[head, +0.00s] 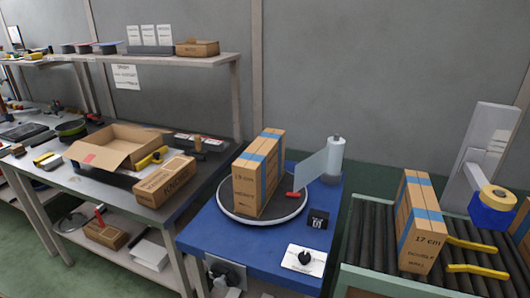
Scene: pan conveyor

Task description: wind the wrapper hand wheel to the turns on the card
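The wrapper is a blue bench (205,243) with a round turntable (232,212), grey on top with a pale rim. A tall carton (245,190) with blue stripes, marked 19 cm, stands upright on it. A film roll (336,160) stands on a post behind, with a clear film sheet (312,166) reaching toward the carton. A red piece (293,195) sits at the turntable's right edge. A grey plate with a dark round part (226,272) is at the bench's lower front; I cannot tell whether it is the hand wheel. No turns card is readable. Neither gripper is in view.
A white panel with a black knob (304,258) and a small black block (318,218) are on the bench. Right, a roller conveyor (370,240) holds a 17 cm carton (418,225) beside yellow bars (475,268). Left, a packing table carries an open box (115,145) and a closed box (165,182).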

